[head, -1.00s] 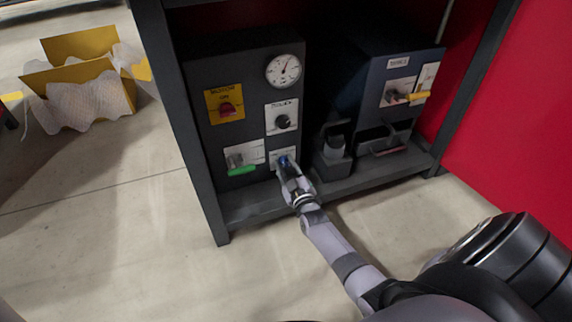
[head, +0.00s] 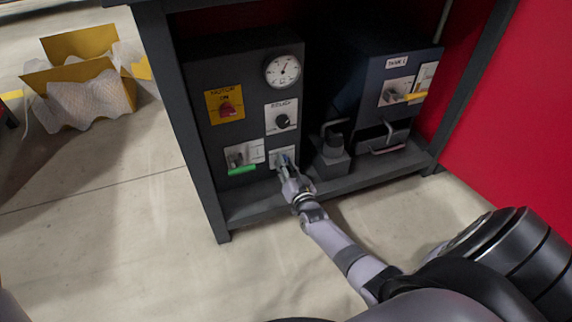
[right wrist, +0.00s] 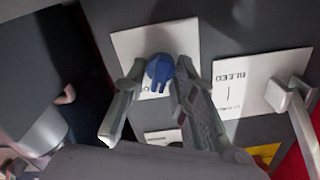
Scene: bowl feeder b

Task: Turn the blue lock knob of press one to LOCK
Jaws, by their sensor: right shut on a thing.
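The blue lock knob (right wrist: 160,70) sits on a white plate (right wrist: 183,37) on the dark panel of the press. In the head view the knob (head: 284,159) is a small blue spot at the panel's lower right, mostly covered by my right gripper (head: 287,167). In the right wrist view my right gripper (right wrist: 155,88) has one finger on each side of the knob and is shut on it. The knob's pointer position and the plate's lettering cannot be read. My left gripper is not in view.
Left of the knob is a lever with a green handle (head: 241,170). Above are a black selector knob (head: 282,121), a gauge (head: 283,71) and a red motor switch (head: 227,109). A second dark unit (head: 398,62) with a yellow handle stands to the right. A frame post (head: 190,130) stands at left.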

